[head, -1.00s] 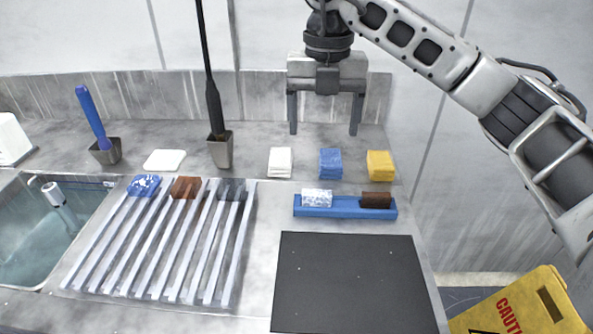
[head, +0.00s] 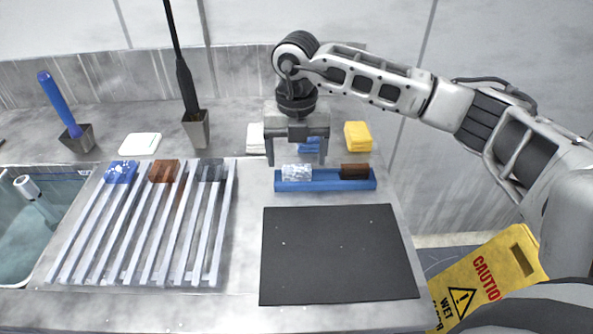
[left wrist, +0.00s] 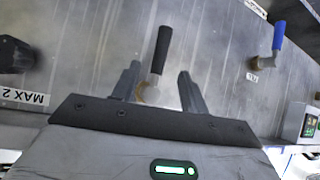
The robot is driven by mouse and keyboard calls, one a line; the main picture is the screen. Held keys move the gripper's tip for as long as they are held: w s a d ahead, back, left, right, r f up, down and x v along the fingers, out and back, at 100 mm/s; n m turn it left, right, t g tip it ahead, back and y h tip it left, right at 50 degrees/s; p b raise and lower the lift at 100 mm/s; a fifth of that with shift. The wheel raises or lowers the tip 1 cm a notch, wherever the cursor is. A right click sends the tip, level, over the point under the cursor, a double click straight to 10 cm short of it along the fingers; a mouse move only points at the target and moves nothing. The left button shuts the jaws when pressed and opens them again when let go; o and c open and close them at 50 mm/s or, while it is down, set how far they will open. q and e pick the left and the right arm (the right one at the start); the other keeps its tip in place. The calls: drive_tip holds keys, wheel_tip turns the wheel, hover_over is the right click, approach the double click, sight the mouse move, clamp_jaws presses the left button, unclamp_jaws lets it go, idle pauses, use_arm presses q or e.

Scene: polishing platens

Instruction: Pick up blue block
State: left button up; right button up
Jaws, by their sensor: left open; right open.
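A blue block (head: 121,172) with white speckles lies at the far left end of the slatted rack in the head view. A folded blue cloth stack (head: 309,146) sits at the back of the counter, partly hidden by my right gripper. My right gripper (head: 296,160) is open, fingers pointing down, in front of the cloths and just behind the blue tray (head: 325,185); I cannot tell its exact height. It is well to the right of the blue block. My left gripper (left wrist: 158,70) shows only in the left wrist view, open and empty, with a black-handled fitting beyond it.
On the rack (head: 150,225) are also a brown block (head: 164,171) and a grey block (head: 210,170). The tray holds a white speckled block (head: 297,172) and a brown one (head: 354,171). A black mat (head: 338,255) is bare. A yellow caution sign (head: 487,280) stands right.

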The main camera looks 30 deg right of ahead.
sight(297, 174)
drive_tip(key=shift+f, duration=1.2)
drive_tip(key=c, duration=1.1)
